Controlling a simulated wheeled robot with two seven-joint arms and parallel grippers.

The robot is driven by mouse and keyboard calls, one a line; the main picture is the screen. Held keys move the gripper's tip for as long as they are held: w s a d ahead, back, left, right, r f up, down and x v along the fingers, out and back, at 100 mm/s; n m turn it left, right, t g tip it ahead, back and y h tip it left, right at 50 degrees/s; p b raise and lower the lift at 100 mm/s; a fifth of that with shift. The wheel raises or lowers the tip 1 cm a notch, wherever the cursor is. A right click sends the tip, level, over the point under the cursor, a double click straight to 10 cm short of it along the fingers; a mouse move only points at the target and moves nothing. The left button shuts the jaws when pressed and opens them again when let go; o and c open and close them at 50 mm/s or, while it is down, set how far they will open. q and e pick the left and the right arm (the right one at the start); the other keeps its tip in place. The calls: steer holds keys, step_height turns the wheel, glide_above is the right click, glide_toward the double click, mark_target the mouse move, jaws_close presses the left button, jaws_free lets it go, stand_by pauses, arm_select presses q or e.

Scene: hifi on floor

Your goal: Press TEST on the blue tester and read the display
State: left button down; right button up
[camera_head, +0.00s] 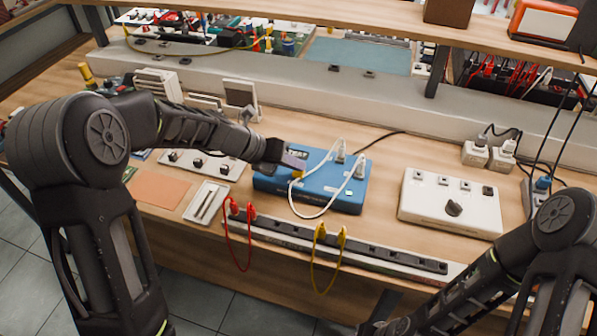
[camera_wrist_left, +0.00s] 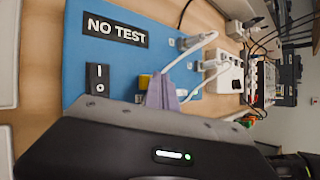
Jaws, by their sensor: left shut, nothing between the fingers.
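The blue tester (camera_head: 335,195) lies on the bench in front of my left gripper (camera_head: 293,160). Its dark display, partly hidden in the head view, reads "NO TEST" in the left wrist view (camera_wrist_left: 117,31). A yellow button (camera_head: 297,175) is on the tester top; it shows beside the fingertips in the left wrist view (camera_wrist_left: 144,81). A black rocker switch (camera_wrist_left: 97,79) marked I and O is near it. My left gripper is shut and empty, fingertips over the tester at the button; contact cannot be told. My right arm shows at lower right, its fingers out of frame.
White cables (camera_head: 340,150) plug into the tester and loop over its front. A white box with a knob (camera_head: 450,203) stands to its right. A socket strip (camera_head: 340,246) with red and yellow leads runs along the front. A shelf (camera_head: 370,20) overhangs the back.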

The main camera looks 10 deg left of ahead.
mark_target(295, 174)
arm_select(q)
steer(key=shift+f, duration=0.5)
stand_by(0.4)
steer(key=shift+r, duration=0.1)
steer(key=shift+r+p, duration=0.85)
step_height(295, 174, up, 5)
steer(key=p, duration=0.5)
steer(key=shift+p, duration=0.3)
stand_by(0.8)
